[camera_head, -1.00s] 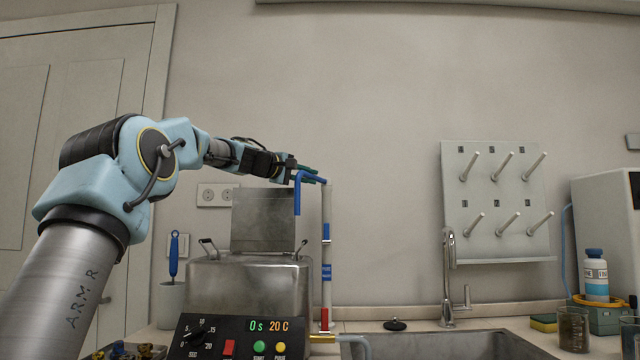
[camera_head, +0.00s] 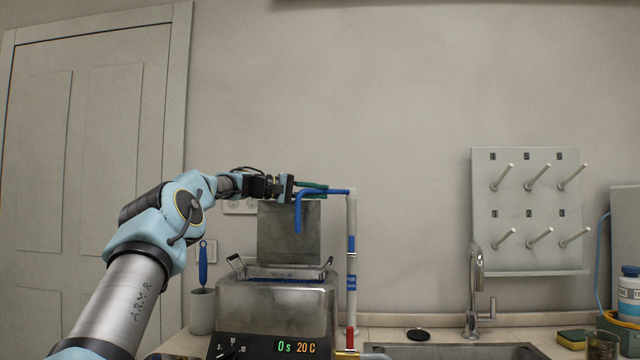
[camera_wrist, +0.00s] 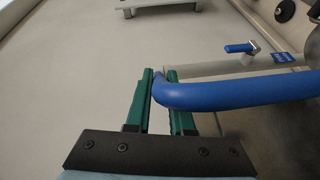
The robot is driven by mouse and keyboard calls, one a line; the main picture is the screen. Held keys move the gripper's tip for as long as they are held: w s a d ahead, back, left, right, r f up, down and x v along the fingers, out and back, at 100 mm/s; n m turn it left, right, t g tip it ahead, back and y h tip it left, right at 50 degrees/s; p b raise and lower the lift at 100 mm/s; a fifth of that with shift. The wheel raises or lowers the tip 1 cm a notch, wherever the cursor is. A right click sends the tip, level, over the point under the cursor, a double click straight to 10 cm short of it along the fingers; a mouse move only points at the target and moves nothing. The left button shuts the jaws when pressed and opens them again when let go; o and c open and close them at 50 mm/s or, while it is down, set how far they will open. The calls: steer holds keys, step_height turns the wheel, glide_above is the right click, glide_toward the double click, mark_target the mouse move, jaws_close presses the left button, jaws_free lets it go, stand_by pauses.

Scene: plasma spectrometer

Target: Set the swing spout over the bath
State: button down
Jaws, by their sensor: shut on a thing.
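The blue swing spout (camera_head: 299,215) bends off the top of an upright white pipe (camera_head: 351,262) at the right of the bath. Its arm runs left and its outlet end points down. The metal bath (camera_head: 277,305) stands open, with its lid (camera_head: 270,235) raised behind. In the head view the outlet lines up above the right half of the bath's opening; depth is hard to judge. My gripper (camera_head: 311,189) is shut on the spout near its bend. The wrist view shows the spout between the green fingers (camera_wrist: 159,102).
A control panel reading 0 s, 20 C (camera_head: 270,346) fronts the bath. A blue-handled tool in a cup (camera_head: 202,310) stands left. A sink (camera_head: 450,351) with a chrome faucet (camera_head: 476,290) and a pegboard (camera_head: 528,210) are right. The air above the bath is otherwise clear.

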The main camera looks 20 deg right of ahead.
stand_by(0.5)
steer(key=c, duration=0.8)
jaws_free()
steer(key=shift+w, duration=0.1)
steer(key=a+b, duration=0.1)
steer(key=a, duration=0.2)
steer(key=a+b, duration=0.1)
steer(key=a, duration=0.6)
steer(key=shift+w+a+r+b, duration=0.15)
steer(key=shift+a+r+b, duration=0.2)
steer(key=shift+r+b, duration=0.05)
